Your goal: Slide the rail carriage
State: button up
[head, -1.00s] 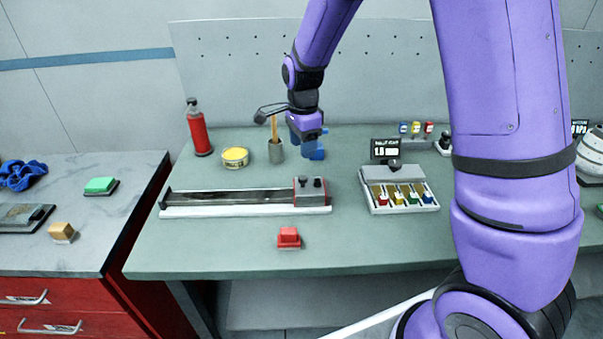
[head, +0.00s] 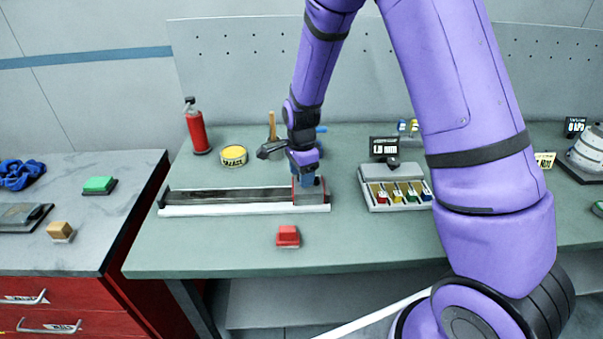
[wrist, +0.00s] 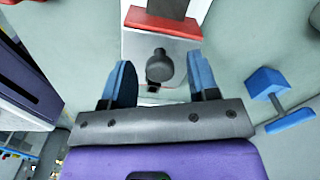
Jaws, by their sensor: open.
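The rail (head: 230,203) lies along the front part of the green bench, with a dark slot and a pale front edge. The rail carriage (head: 311,196) is at its right end, grey with red edging. In the wrist view, the carriage (wrist: 185,46) shows a round dark knob (wrist: 160,67). My gripper (head: 307,182) is over the carriage. In the wrist view, its blue fingers (wrist: 163,82) are open, one on each side of the knob with gaps between. In the head view, my gripper hides part of the carriage top.
A red block (head: 288,236) sits in front of the rail. A yellow tin (head: 233,155), a red bottle (head: 197,130) and a holder with coloured pieces (head: 396,188) stand around it. A blue-handled object (wrist: 267,82) lies beside my gripper. The bench left of the red block is clear.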

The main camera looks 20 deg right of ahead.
grip_shut()
jog(key=w+a, duration=0.3)
jog(key=a, duration=0.8)
jog(key=w+a, duration=0.4)
jog(key=a, duration=0.7)
jog(key=w+a, duration=0.3)
jog(key=a, duration=0.8)
jog(key=shift+w+a, duration=0.25)
jog(key=shift+w, duration=0.15)
grip_release()
jog(key=shift+r, duration=0.15)
notch_tip(320, 180, up, 11)
jog(key=shift+f, duration=0.2)
